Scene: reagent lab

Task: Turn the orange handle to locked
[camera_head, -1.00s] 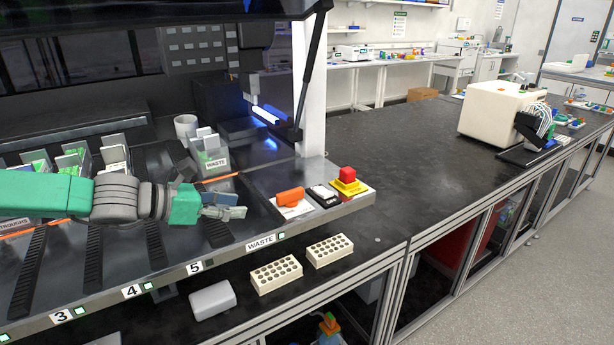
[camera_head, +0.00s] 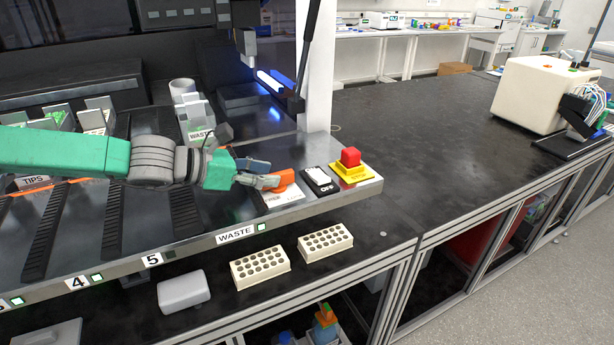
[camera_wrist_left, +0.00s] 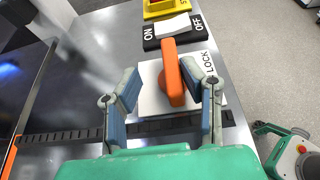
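The orange handle (camera_wrist_left: 173,74) sits on a white plate (camera_wrist_left: 150,99) on the machine's front deck. In the left wrist view it points along the picture's vertical, and the word LOCK shows to its right; any other lettering is covered. My left gripper (camera_wrist_left: 170,88) is open, with one finger on each side of the handle. The right finger is very close to it; I cannot tell whether it touches. In the head view the left gripper (camera_head: 270,173) partly covers the handle (camera_head: 285,181).
Beside the handle are a black and white ON/OFF switch (camera_head: 320,181) and a red stop button (camera_head: 350,157) on a yellow base. Two cream tube racks (camera_head: 260,268) and a white box (camera_head: 184,291) lie on the bench below the deck edge. The bench to the right is largely clear.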

